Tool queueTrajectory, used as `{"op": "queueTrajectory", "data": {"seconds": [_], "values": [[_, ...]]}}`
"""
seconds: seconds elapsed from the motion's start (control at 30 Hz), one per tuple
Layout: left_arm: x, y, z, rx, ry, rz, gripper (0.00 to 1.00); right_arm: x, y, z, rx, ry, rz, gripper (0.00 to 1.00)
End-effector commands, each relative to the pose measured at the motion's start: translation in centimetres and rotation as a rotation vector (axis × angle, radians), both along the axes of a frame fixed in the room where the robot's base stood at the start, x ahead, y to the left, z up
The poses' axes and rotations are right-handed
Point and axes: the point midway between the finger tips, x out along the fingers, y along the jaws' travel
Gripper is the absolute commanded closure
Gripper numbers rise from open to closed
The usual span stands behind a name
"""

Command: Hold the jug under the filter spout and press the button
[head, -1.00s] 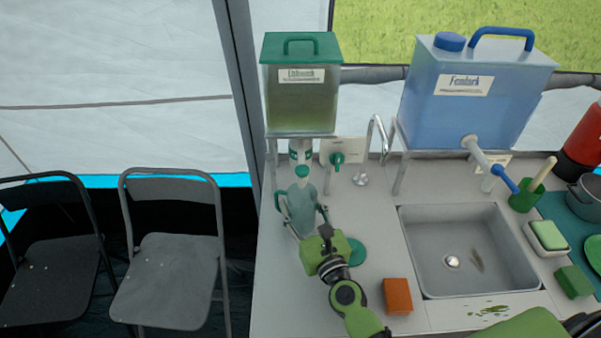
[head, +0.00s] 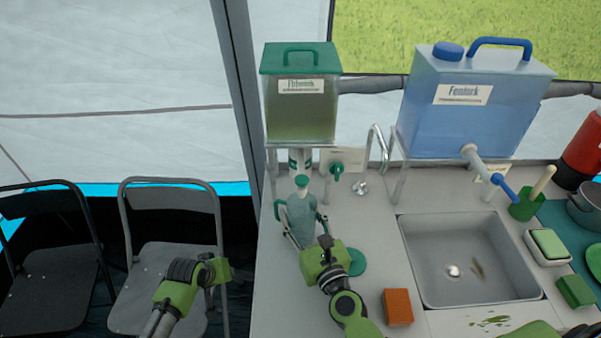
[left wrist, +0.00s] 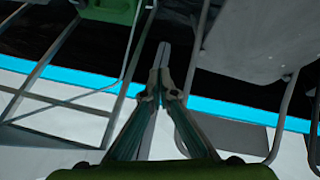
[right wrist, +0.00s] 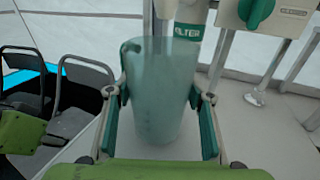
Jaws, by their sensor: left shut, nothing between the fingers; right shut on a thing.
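The translucent teal jug (head: 301,219) stands upright under the filter tank (head: 300,112) with the green lid. The white filter body (head: 300,160) and its green lower end (head: 302,181) are right above the jug. My right gripper (head: 312,232) is shut on the jug from the front; in the right wrist view the jug (right wrist: 160,95) sits between its fingers. Whether the jug touches the counter is unclear. A green knob (head: 337,172) sits on a pale panel right of the filter. My left gripper (head: 222,272) is shut and empty, left of the counter; its closed fingers show in the left wrist view (left wrist: 163,55).
A green disc (head: 356,262) and an orange block (head: 398,307) lie on the counter (head: 285,310). A tap (head: 378,150), sink (head: 465,260) and blue tank (head: 465,105) are to the right. Folding chairs (head: 170,225) stand left, behind my left arm.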

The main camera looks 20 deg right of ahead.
Motion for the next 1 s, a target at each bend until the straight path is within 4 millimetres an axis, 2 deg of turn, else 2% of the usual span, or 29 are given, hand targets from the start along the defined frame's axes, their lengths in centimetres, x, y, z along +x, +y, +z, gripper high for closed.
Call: {"op": "queueTrajectory", "data": {"seconds": [0.03,0.2,0.33,0.47,0.57,0.67,0.8,0.9,1.0], "values": [[1.5,-1.0,2.7,-0.012,-0.021,-0.007,1.0,0.0,0.0,0.1,0.0,-0.001,0.0,0.77],[4.5,-4.1,11.0,-0.044,-0.057,-0.033,1.0,0.0,0.0,0.1,0.0,-0.001,0.0,0.77],[5.6,-6.5,17.7,-0.058,-0.081,-0.061,1.0,0.0,0.0,0.1,0.0,-0.001,0.0,0.77],[5.5,-9.0,24.4,-0.06,-0.108,-0.095,1.0,0.0,0.0,0.1,0.0,-0.001,0.0,0.77],[4.4,-11.0,29.4,-0.053,-0.127,-0.119,1.0,0.0,0.0,0.1,0.0,-0.001,0.0,0.77],[2.4,-13.1,34.2,-0.038,-0.15,-0.14,1.0,0.0,0.0,0.1,0.0,-0.001,0.0,0.77],[-1.5,-15.6,40.2,-0.004,-0.192,-0.155,1.0,0.0,0.0,0.1,0.0,-0.001,0.0,0.77],[-4.7,-16.9,43.5,0.023,-0.231,-0.153,1.0,0.0,0.0,0.1,0.0,-0.001,0.0,0.77],[-7.5,-17.6,46.0,0.047,-0.27,-0.141,1.0,0.0,0.0,0.1,0.0,-0.001,0.0,0.77]]}}
